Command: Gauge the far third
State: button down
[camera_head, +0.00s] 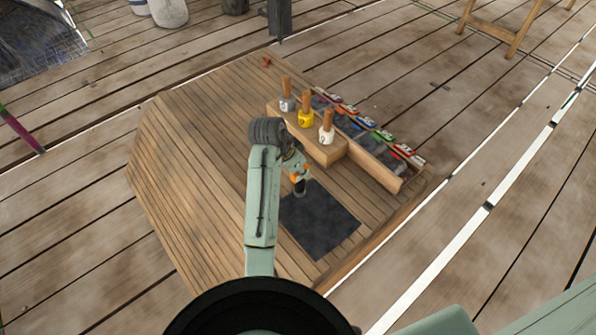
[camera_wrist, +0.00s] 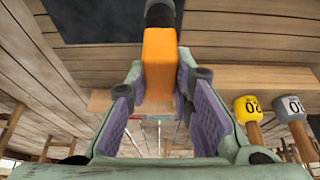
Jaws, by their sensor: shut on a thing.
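My gripper (camera_head: 297,170) is shut on an orange tool (camera_wrist: 157,62) with a dark rounded end. In the head view the tool's dark end (camera_head: 300,188) points down at the back edge of a dark mat (camera_head: 318,222); I cannot tell if it touches. A wooden block (camera_head: 331,154) behind the gripper carries three wooden-handled pieces with numbered heads: grey (camera_head: 287,104), yellow (camera_head: 305,119) and white (camera_head: 326,135). The yellow head (camera_wrist: 247,108) and grey head (camera_wrist: 288,106) also show at the right of the wrist view. No thing marked as the far third can be told.
A long wooden tray (camera_head: 372,160) right of the block holds dark pieces and several coloured tags. A small red thing (camera_head: 266,62) lies at the table's far edge. The left of the plank table (camera_head: 190,160) is clear. A dark post (camera_head: 279,18) stands behind.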

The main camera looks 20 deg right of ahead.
jog(key=shift+f, duration=0.1)
jog(key=shift+f+b, duration=1.1)
jog(key=shift+f, duration=1.05)
jog(key=c, duration=1.3)
grip_release()
jog(key=shift+v, duration=6)
